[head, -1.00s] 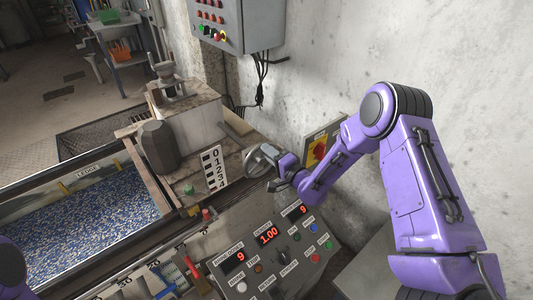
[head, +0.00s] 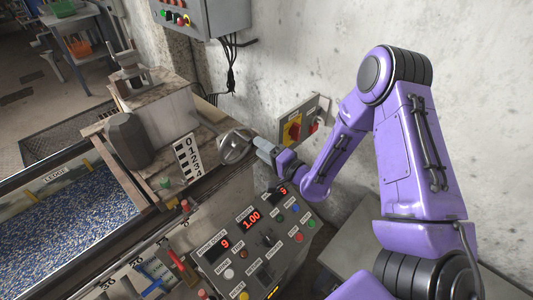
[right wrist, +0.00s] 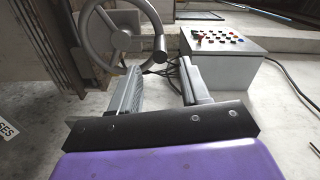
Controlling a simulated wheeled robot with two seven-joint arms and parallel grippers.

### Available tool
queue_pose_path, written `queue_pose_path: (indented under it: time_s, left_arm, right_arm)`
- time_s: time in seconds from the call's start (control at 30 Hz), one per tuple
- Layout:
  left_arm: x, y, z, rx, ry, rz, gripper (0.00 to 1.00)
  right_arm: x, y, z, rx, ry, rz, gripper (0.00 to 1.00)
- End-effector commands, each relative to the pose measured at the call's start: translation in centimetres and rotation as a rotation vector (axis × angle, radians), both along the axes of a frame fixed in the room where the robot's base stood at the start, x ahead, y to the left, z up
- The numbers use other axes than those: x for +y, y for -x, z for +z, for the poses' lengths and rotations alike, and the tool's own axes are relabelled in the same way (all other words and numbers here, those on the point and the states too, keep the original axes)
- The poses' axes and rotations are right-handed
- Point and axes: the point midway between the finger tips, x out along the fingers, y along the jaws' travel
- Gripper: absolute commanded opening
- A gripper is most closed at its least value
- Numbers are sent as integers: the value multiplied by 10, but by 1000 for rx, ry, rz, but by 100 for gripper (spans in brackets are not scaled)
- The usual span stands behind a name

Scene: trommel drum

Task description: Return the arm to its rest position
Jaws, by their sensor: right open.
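My right arm (head: 410,150) is purple and reaches in from the right, bent at the elbow. Its gripper (head: 258,146) is beside the grey handwheel (head: 236,147), above the far end of the control panel. In the right wrist view the two fingers (right wrist: 160,87) stand apart with nothing between them. The handwheel (right wrist: 90,38) shows there beyond the left finger; I cannot tell whether they touch. My left gripper is not in view.
A sloped control panel (head: 235,268) with red displays and buttons lies below the right gripper. A red-and-yellow switch (head: 292,130) is on the wall behind it. A grey button box (head: 215,15) hangs above. A trough of blue granules (head: 60,235) is at left.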

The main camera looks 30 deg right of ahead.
Motion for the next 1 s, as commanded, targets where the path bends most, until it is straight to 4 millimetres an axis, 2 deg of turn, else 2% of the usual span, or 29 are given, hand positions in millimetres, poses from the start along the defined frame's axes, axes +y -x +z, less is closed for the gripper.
queue_pose_path:
  time_s: [0.1,0.2,0.77,0.9,0.97,1.0]
  left_arm:
    - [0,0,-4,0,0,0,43]
    - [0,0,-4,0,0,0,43]
    - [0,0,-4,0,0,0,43]
    - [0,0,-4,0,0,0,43]
    - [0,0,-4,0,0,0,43]
    - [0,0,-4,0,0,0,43]
  right_arm:
    - [-5,16,0,-1,0,-1,46]
    - [-5,23,0,0,0,1,46]
    - [-5,24,-1,-3,32,2,46]
    - [-19,28,-26,99,265,-104,46]
    - [-19,41,-53,220,395,-144,46]
    - [-18,56,-77,322,485,-154,46]
